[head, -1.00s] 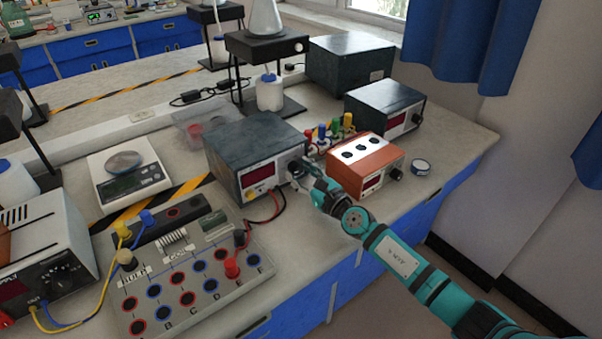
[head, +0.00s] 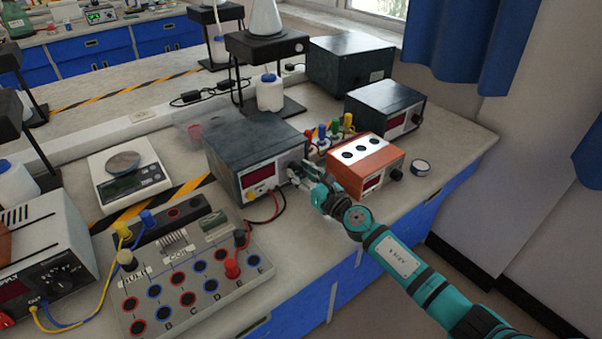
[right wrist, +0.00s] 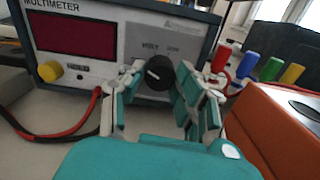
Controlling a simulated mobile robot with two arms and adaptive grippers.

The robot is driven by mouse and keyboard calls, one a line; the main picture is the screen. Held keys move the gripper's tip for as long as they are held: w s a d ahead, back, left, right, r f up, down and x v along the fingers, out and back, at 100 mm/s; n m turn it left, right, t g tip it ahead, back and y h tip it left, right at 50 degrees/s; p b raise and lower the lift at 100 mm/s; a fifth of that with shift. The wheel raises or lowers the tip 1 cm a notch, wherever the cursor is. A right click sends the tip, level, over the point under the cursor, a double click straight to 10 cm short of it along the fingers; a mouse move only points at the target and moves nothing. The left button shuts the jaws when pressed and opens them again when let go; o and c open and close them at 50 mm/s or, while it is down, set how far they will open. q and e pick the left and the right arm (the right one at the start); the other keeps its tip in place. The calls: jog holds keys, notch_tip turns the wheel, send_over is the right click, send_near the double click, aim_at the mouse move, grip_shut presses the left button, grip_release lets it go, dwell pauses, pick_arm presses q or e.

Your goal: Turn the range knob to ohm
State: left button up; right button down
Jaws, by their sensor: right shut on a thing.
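The multimeter (head: 255,150) is a dark grey box with a white front, a red display and a yellow button; it also shows in the right wrist view (right wrist: 82,78). Its black range knob (right wrist: 160,72) sits at the right of its front, below the VOLT and OHM labels. The knob's white mark points to the left and slightly up, on the VOLT side. My right gripper (right wrist: 160,88) is shut on the knob, with one finger on each side; in the head view it (head: 301,174) hides the knob. My left gripper is not in view.
An orange device (head: 365,160) stands close to the right of my right gripper. Coloured plugs (head: 335,130) stand behind it. Red and black leads (right wrist: 62,130) hang from the multimeter's front. A grey socket board (head: 190,275) lies in front to the left.

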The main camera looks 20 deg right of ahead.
jog(key=m, duration=0.4)
jog(key=shift+m+p, duration=0.35)
jog(key=shift+m, duration=0.05)
jog(key=m, duration=0.3)
jog(key=shift+m+p, duration=0.3)
jog(key=shift+p, duration=0.05)
jog(key=m+p, duration=0.1)
jog(key=m, duration=0.3)
jog(key=shift+m+p, duration=0.6)
jog(key=shift+m, duration=1.4)
jog(key=c, duration=0.9)
grip_release()
jog(key=shift+c, duration=0.2)
